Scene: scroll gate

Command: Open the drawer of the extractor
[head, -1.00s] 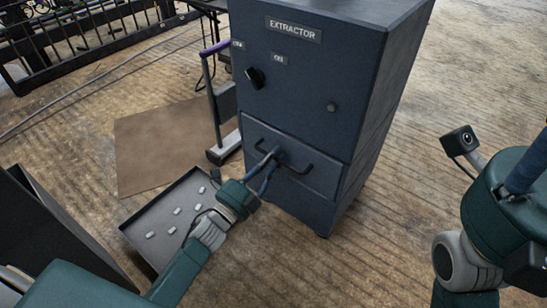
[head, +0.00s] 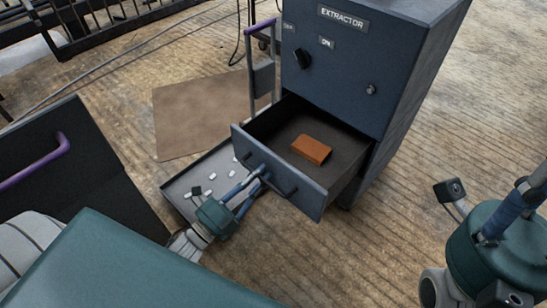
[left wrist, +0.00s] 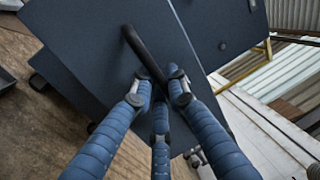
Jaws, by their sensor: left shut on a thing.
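The extractor (head: 350,75) is a dark blue cabinet with a label, a black knob and a small button on its front. Its drawer (head: 315,195) stands pulled well out, and an orange-brown block (head: 311,149) lies inside it. My left gripper (head: 262,172) is at the drawer's front, shut on the dark bar handle (head: 284,186). In the left wrist view the blue fingers (left wrist: 160,85) close around the handle (left wrist: 142,52). My right arm shows at the lower right, but its fingertips are out of frame.
A shallow grey tray (head: 180,190) with several small pale pieces lies on the floor below the drawer, on its left. A brown mat (head: 195,115) lies behind it. A dark box or cart with a purple handle (head: 35,163) stands at the left. Floor right of the extractor is clear.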

